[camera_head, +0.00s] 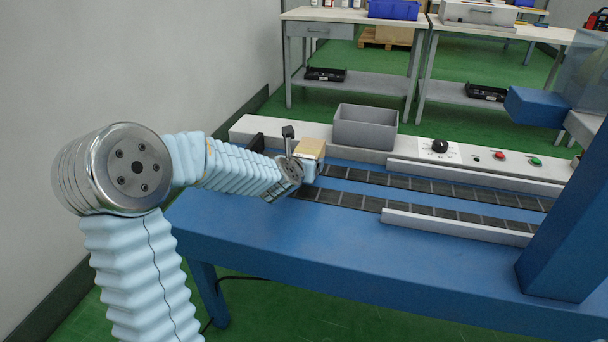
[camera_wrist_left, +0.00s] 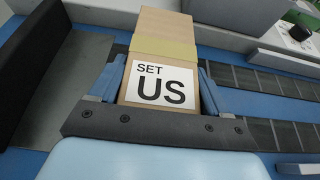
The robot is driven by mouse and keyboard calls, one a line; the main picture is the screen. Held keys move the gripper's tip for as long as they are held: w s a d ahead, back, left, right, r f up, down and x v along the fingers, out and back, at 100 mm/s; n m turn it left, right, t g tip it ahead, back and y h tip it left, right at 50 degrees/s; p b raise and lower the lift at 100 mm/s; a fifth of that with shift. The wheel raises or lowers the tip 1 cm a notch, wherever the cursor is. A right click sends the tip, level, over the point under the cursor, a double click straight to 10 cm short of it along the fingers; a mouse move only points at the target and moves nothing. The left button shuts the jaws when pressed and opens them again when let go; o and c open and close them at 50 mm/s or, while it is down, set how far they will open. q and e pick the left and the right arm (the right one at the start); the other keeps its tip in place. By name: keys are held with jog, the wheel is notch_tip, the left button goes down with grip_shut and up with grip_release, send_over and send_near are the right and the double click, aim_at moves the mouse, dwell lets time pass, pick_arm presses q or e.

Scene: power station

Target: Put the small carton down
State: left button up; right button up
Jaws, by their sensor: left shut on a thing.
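The small carton (camera_head: 310,148) is a tan box at the left end of the conveyor tracks on the blue table. In the left wrist view the carton (camera_wrist_left: 160,70) shows a white label reading "SET US". My left gripper (camera_wrist_left: 158,88) is shut on it, with a blue finger along each side. In the head view my left gripper (camera_head: 304,168) is at the carton, partly hidden by my wrist. Whether the carton's underside touches the surface cannot be told. My right gripper is not in view.
A grey bin (camera_head: 365,127) stands on the white ledge behind the tracks. A control panel with a black knob (camera_head: 439,146) is right of it. White guide rails (camera_head: 455,227) border the conveyor tracks (camera_head: 430,186). A blue post (camera_head: 570,225) rises at right. The blue tabletop in front is clear.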

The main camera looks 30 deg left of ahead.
pick_arm(q)
jog(key=shift+w+a+f+b, duration=0.1)
jog(key=shift+w+f+b, duration=0.1)
jog(key=shift+f, duration=0.8)
jog(key=shift+w+a+f+b, duration=0.1)
jog(key=shift+w+f, duration=0.05)
jog(key=shift+f, duration=0.8)
jog(key=shift+f, duration=0.15)
jog(key=o, duration=1.3)
jog(key=shift+c, duration=0.2)
